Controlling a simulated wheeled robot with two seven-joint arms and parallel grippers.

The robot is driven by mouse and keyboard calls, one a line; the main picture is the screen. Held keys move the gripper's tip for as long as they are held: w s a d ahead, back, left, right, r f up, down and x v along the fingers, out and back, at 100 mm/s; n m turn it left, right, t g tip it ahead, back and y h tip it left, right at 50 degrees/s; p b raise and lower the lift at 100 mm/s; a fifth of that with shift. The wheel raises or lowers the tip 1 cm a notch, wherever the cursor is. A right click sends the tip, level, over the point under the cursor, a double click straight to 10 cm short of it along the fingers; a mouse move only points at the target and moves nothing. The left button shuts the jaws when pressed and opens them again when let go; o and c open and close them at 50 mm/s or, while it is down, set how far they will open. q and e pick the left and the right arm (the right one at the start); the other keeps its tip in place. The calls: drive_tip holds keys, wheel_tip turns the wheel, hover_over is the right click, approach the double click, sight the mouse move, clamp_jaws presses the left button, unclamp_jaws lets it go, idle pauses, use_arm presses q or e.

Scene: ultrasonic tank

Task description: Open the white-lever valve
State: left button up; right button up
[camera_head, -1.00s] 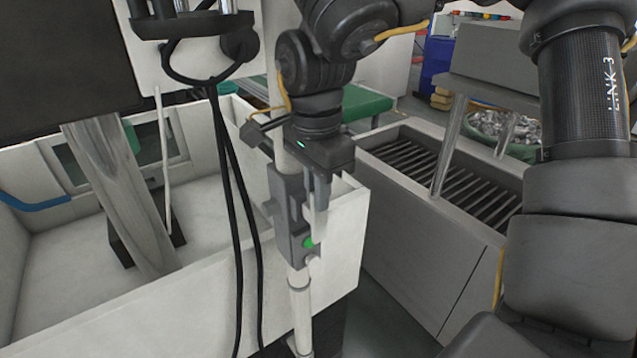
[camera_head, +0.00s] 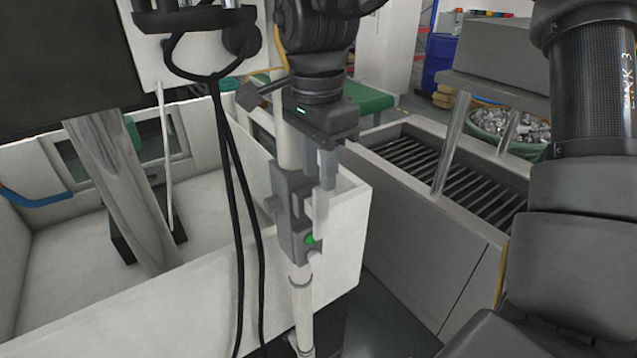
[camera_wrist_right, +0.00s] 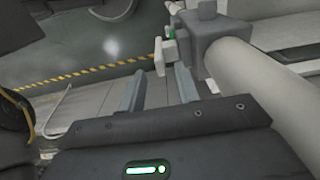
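The white-lever valve is a grey body (camera_head: 292,200) on a near-upright white pipe (camera_head: 302,308), with a green spot low on its side. Its white lever (camera_head: 320,216) points up, roughly along the pipe. In the right wrist view the lever (camera_wrist_right: 159,58) shows just beyond the fingertips, about between them. My right gripper (camera_head: 321,184) points down just above the lever's upper end. In the wrist view its two fingers (camera_wrist_right: 161,72) are spread apart with nothing held. Whether a finger touches the lever cannot be told. My left gripper is not in view.
A white tank wall (camera_head: 340,235) stands right behind the valve. Black cables (camera_head: 240,220) hang to the left of the pipe. A grey unit with a slatted top (camera_head: 430,170) stands at right, and a blue drum (camera_head: 440,58) is farther back.

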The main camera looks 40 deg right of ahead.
wheel_tip(320, 180, up, 6)
drive_tip(key=shift+a+f+p, duration=0.1)
drive_tip(key=shift+f+p, duration=0.1)
drive_tip(key=shift+p, duration=0.9)
drive_tip(key=shift+r+p, duration=0.4)
drive_tip(key=shift+r, duration=0.15)
